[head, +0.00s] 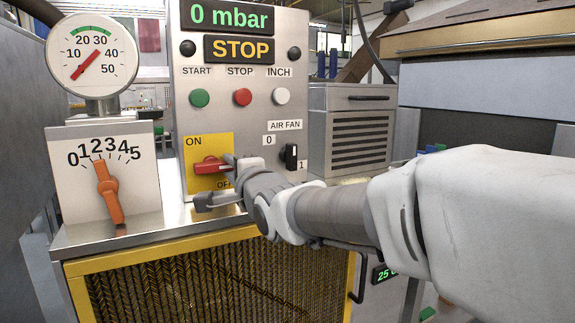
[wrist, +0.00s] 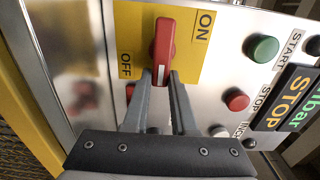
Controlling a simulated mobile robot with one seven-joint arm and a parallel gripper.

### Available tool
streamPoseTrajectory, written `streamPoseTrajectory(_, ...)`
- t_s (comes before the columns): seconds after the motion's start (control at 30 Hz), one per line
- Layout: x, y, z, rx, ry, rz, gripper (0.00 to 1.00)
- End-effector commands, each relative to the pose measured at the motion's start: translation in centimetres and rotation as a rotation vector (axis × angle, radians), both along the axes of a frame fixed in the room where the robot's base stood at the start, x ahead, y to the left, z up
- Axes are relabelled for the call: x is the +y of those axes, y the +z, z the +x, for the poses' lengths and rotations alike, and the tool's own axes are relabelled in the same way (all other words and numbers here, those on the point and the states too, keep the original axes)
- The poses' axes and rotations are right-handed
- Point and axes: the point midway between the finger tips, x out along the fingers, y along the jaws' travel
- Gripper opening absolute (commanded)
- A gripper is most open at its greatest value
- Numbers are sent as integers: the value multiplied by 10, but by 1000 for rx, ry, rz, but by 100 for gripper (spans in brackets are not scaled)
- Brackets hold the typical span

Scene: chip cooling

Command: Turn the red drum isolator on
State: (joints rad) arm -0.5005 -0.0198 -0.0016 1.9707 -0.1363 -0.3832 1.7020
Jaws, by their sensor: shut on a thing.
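The red drum isolator handle (head: 208,165) sits on a yellow plate (head: 221,143) marked ON at the top and OFF at the bottom. The handle lies about level, pointing at neither word. In the wrist view the handle (wrist: 165,38) shows between the OFF and ON lettering, its near end between my fingertips. My gripper (head: 231,171) reaches in from the right of the plate and is shut on that end. The wrist view shows the gripper (wrist: 161,78) with one finger on each side of the handle.
Above are green (head: 199,97), red (head: 242,97) and white (head: 281,96) buttons and displays reading 0 mbar and STOP (head: 240,49). A black air fan switch (head: 291,156) is close to my wrist. An orange lever dial (head: 109,192) and gauge (head: 95,57) stand left.

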Motion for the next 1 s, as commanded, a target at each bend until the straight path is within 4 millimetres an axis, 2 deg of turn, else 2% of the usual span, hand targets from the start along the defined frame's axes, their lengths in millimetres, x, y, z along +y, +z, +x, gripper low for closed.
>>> streamPoseTrajectory(0.43,1,-1,0,7,1,11,0)
streamPoseTrajectory(0.47,1,-1,0,7,1,11,27)
streamPoseTrajectory(0.6,1,-1,0,6,1,10,52)
streamPoseTrajectory(0.63,1,-1,0,6,1,10,55)
streamPoseTrajectory(1.0,-2,0,-4,5,0,10,55)
